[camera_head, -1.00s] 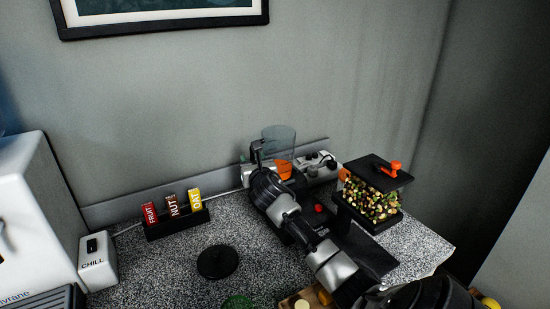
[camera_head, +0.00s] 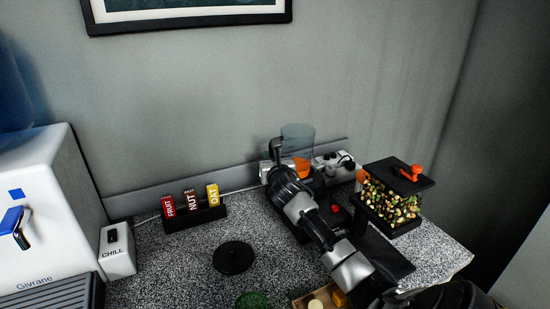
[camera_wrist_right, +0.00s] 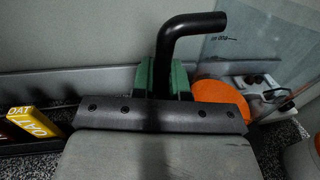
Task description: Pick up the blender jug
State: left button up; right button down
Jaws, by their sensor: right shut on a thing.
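The blender jug (camera_head: 298,139) is clear with orange contents low in it, standing upright near the wall at the back of the counter. My right gripper (camera_head: 278,160) reaches it from the front and is shut on its black handle. In the right wrist view the bent black handle (camera_wrist_right: 192,24) passes between the green-padded fingertips (camera_wrist_right: 165,78), and the clear jug wall (camera_wrist_right: 245,50) is to the right. The arm hides much of the blender base, so I cannot tell if the jug still touches it. My left gripper is not in view.
A power strip (camera_head: 333,163) is right of the jug. A nut dispenser (camera_head: 392,200) stands further right. A bar rack (camera_head: 195,217) and a black disc (camera_head: 233,257) are to the left. A white dispenser (camera_head: 45,190) and CHILL box (camera_head: 116,252) stand at far left.

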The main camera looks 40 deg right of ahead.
notch_tip(320, 180, up, 5)
jog(key=p, duration=0.4)
jog(key=s+d+r+p, duration=0.1)
jog(key=s+r+p, duration=1)
jog(key=p, duration=0.4)
jog(key=shift+s+d, duration=0.25)
jog(key=shift+d, duration=0.05)
jog(key=shift+f, duration=0.1)
